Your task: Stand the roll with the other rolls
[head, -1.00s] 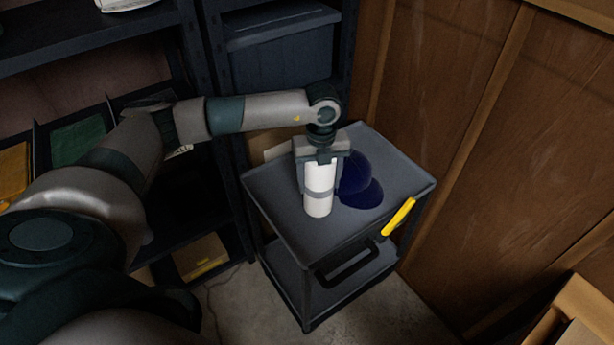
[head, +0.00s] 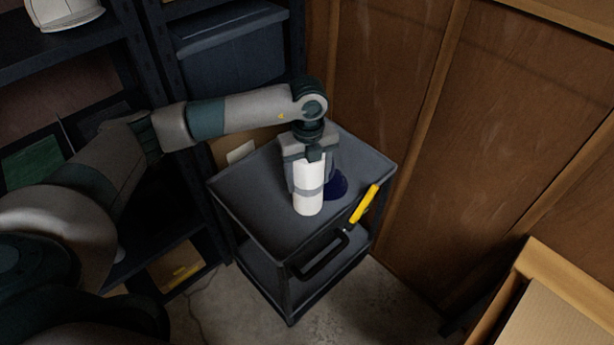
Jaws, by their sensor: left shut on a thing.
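A white roll (head: 308,200) with a grey band stands upright at the top of the dark grey cart (head: 260,215). My left gripper (head: 308,172) points down from above and is shut on the roll. I cannot tell whether the roll's base touches the cart top. A dark blue round thing (head: 337,186) is just behind and right of the roll, partly hidden by it and the gripper. No other white rolls show. My right gripper is not in view.
A yellow-handled tool (head: 364,204) lies at the cart's right edge, above the cart handle (head: 320,256). Dark shelving with a blue-grey bin (head: 230,55) stands behind. A wooden wall (head: 430,150) closes the right side. An open cardboard box (head: 560,300) is at lower right.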

